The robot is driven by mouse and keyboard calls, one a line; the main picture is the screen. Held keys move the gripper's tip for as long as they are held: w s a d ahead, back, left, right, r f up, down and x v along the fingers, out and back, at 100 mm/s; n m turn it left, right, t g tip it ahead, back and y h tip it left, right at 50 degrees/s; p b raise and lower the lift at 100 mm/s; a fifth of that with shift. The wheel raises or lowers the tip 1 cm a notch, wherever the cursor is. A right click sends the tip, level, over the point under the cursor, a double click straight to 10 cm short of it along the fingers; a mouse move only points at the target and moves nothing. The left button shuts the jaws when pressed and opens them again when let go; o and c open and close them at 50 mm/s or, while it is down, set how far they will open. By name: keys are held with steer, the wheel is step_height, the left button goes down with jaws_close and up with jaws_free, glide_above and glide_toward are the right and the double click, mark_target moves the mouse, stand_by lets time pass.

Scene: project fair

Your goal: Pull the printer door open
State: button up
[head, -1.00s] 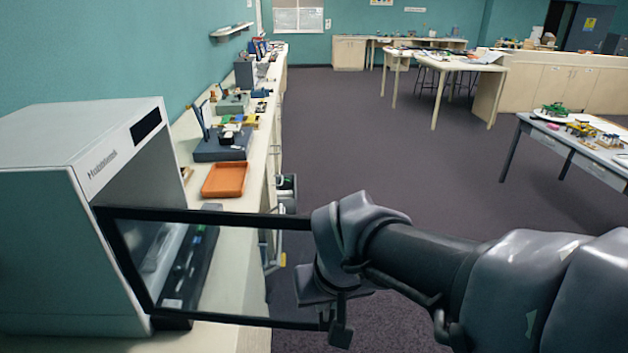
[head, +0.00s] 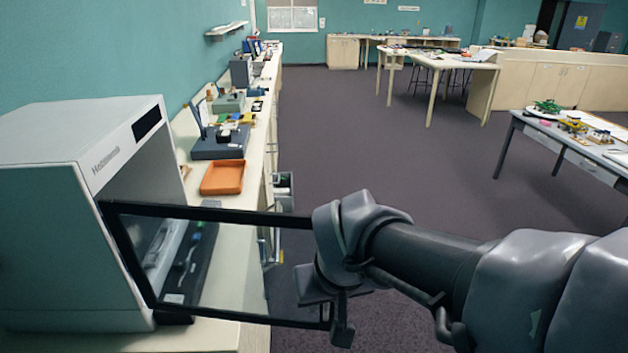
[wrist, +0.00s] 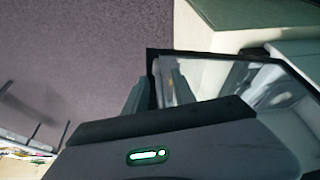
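The printer (head: 40,215) is a white and grey box on the counter at the left of the head view. Its door (head: 200,212), a clear pane in a black frame, stands swung out from the printer's front, wide open. The printer's inside shows partly through the pane. The exact contact is hard to see.
An orange tray (head: 222,178) and several devices stand along the counter (head: 225,285) behind the door. A drawer (head: 284,190) sticks out of the counter's front. A table (head: 570,150) with models stands at the right. The floor between is clear.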

steer(key=p+v, duration=0.6)
steer(key=v, duration=1.1)
steer(key=shift+r+p, duration=0.25)
steer(key=shift+p, duration=0.05)
steer(key=shift+d, duration=0.1)
steer(key=s+d+f+m+b, duration=0.3)
steer(key=f+b, duration=0.1)
steer(key=f, duration=0.3)
steer(key=s+d+f+m+t+y+b, duration=0.1)
steer(key=s+d+f+m+b, duration=0.1)
steer(key=f, duration=0.5)
steer(key=shift+s+d+f+m+b, duration=0.15)
steer(key=shift+s+d+m+b, duration=0.25)
steer(key=shift+s+m+b, duration=0.5)
steer(key=shift+w, duration=0.15)
